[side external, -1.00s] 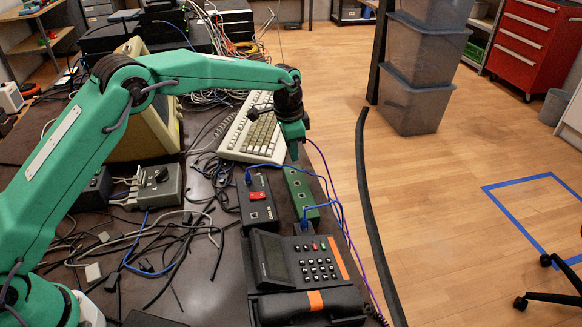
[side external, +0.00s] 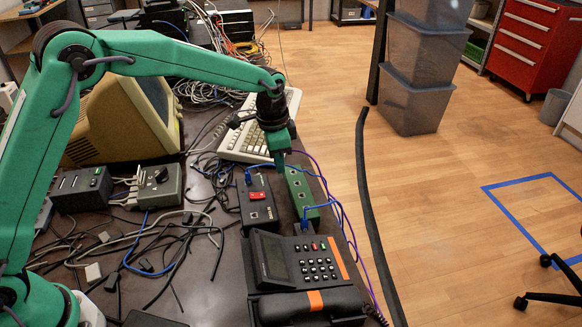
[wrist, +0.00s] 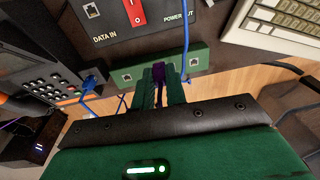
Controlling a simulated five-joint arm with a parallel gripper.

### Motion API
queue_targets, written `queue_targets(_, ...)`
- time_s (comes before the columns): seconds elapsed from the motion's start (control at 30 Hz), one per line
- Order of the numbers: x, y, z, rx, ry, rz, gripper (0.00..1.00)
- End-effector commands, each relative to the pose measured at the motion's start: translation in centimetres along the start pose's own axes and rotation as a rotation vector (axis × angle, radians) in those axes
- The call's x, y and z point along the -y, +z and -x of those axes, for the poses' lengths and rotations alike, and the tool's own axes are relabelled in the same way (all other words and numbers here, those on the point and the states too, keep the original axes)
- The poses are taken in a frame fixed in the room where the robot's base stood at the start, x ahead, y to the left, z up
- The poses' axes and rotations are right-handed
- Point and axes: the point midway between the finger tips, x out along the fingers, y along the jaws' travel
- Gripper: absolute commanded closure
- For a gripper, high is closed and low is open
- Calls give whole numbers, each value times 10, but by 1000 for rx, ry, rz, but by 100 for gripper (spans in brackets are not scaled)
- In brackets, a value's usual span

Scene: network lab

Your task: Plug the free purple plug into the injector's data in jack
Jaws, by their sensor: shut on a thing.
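The injector (side external: 258,205) is a black box with a red switch on the bench. In the wrist view its data in jack (wrist: 92,10) is at the top, left of the red switch (wrist: 136,10), above the "DATA IN" label. My gripper (side external: 279,162) hangs above the injector and the green jack strip. In the wrist view its green fingers (wrist: 157,88) are shut on the purple plug (wrist: 158,70), which is apart from the data in jack. The plug is mostly hidden between the fingers. The purple cable (side external: 352,235) runs right and down past the phone.
The green jack strip (side external: 301,190) stands just right of the injector, with a blue cable (side external: 325,204) near it. Another blue cable (wrist: 187,40) rises at the injector's right side. A desk phone (side external: 300,265) stands in front and a keyboard (side external: 245,145) behind.

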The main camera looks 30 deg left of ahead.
Motion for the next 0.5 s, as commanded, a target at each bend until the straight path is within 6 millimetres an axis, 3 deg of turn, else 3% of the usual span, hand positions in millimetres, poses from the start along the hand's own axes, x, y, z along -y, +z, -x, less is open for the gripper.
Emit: queue_targets(0.5, -62, 63, 18, 9, 10, -1, 100)
